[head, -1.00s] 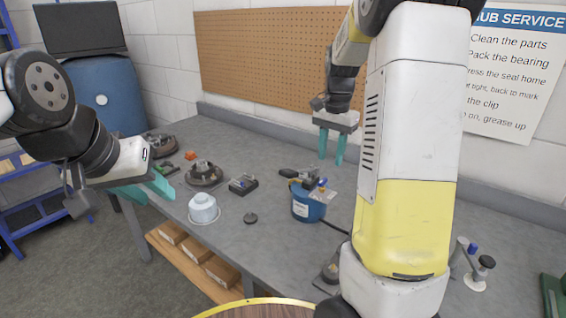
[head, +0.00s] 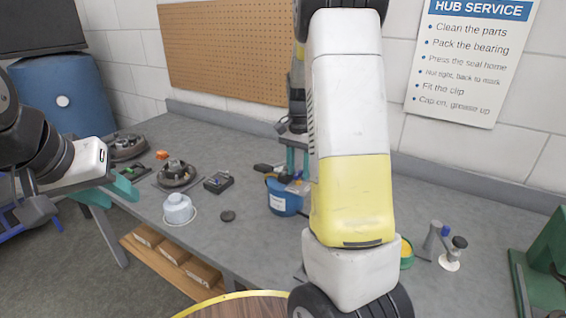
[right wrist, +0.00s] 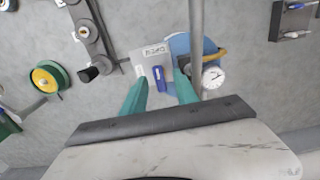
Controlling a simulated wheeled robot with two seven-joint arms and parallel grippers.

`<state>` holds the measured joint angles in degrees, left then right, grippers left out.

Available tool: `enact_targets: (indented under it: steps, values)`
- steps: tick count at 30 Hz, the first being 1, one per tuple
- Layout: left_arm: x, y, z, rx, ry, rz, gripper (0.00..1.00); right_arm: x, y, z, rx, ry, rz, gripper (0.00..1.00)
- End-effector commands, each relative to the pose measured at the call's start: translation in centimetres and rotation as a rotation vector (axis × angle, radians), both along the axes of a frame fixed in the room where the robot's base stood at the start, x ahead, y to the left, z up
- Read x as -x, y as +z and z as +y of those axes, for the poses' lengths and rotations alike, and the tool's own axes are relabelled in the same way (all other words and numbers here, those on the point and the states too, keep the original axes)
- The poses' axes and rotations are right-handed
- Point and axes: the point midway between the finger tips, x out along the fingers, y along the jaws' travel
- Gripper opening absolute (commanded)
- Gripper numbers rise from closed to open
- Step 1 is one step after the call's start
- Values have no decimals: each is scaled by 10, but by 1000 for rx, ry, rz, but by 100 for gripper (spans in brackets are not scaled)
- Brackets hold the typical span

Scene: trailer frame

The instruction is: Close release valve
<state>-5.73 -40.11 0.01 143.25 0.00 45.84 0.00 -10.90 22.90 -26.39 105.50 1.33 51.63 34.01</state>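A blue pump unit (head: 285,198) stands on the bench. In the right wrist view, its blue body (right wrist: 180,46) carries a grey block with a label (right wrist: 150,57), a small blue lever (right wrist: 161,78) and a round white gauge (right wrist: 213,77). The lever looks like the release valve's handle. My right gripper (right wrist: 161,92) is open, its teal fingers to either side of the lever in that view; I cannot tell the height gap. In the head view the right gripper (head: 297,160) is just above the pump, partly behind my arm. My left gripper (head: 112,190) is open and empty at the left.
A grey pole crosses the right wrist view near the gauge. A green press (head: 543,262) stands far right.

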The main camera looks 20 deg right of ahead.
Motion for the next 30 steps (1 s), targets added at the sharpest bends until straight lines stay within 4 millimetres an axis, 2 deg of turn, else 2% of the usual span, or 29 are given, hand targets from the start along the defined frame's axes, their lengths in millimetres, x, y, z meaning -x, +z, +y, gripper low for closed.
enact_targets:
  steps: [2, 3, 8, 20, 30]
  values:
    - [0, 0, 0, 0, 0, 0, 36, 0, 0, 0, 0, 0, 0, 35]
    - [0, 0, 0, 0, 0, 0, 36, 0, 0, 0, 0, 0, 0, 32]
    - [0, 0, 0, 0, 0, 0, 36, 0, 0, 0, 0, 0, 0, 0]
    - [0, 0, 0, 0, 0, 0, 36, 0, 1, 0, -1, 26, -1, 0]
    - [0, 0, 0, 0, 0, 0, 36, 0, 1, 0, -1, 225, -1, 0]
